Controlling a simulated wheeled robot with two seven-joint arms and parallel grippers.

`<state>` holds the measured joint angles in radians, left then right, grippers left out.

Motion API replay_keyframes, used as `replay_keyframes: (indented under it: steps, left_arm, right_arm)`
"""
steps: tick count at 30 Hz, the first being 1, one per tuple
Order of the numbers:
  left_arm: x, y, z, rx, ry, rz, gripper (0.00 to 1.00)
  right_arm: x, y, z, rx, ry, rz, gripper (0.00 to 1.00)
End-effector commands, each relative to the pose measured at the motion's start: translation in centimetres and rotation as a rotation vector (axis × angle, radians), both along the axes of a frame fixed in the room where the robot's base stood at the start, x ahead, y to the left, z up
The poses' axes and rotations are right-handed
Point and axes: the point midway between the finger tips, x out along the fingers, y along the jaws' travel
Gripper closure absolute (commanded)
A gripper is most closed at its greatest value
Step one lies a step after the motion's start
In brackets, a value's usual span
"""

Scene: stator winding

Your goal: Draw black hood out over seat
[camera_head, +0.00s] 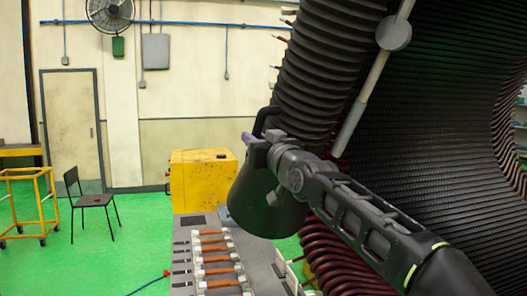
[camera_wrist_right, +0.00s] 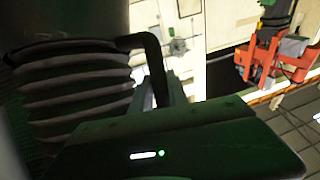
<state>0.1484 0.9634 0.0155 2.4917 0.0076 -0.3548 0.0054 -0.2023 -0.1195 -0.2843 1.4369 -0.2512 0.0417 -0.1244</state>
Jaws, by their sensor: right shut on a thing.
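The black hood (camera_head: 262,205) is a dark, flared cup in the middle of the head view, at the lower end of a ribbed black column (camera_head: 318,75). A thin black loop handle (camera_head: 262,118) shows above it, and the handle also shows in the right wrist view (camera_wrist_right: 157,62). My right gripper (camera_head: 263,143) reaches in from the lower right and is shut at this handle. The gripper covers part of the hood's top. I cannot make out the seat for certain. My left gripper is not in view.
The large dark curved stator wall (camera_head: 455,110) fills the right side, with dark red coils (camera_head: 325,255) below. A grey bench with copper-coloured bars (camera_head: 215,262) stands below left of the hood. A yellow box (camera_head: 193,180) is behind. Green floor at left is mostly open.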

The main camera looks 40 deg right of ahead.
Motion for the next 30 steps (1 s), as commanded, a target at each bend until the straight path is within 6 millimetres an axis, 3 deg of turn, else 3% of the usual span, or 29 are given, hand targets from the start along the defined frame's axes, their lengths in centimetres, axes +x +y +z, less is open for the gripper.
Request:
replay_keyframes:
  steps: [3, 12, 13, 20, 30]
  left_arm:
    - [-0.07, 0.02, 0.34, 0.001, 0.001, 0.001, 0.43]
    - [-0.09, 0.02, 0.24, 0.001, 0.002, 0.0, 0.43]
    - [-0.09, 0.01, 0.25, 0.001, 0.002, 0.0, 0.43]
    - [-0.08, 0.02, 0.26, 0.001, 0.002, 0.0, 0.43]
    - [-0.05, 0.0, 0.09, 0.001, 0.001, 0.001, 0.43]
  right_arm:
    - [0.63, 0.25, 0.84, 0.001, -0.014, 0.001, 1.0]
    - [0.71, 0.25, 0.7, 0.002, -0.013, 0.001, 1.0]
    - [0.71, 0.24, 0.7, 0.002, -0.013, 0.001, 0.79]
    - [0.71, 0.22, 0.64, 0.002, -0.012, 0.0, 0.6]
    - [0.55, 0.17, 0.5, 0.002, -0.011, 0.0, 0.59]
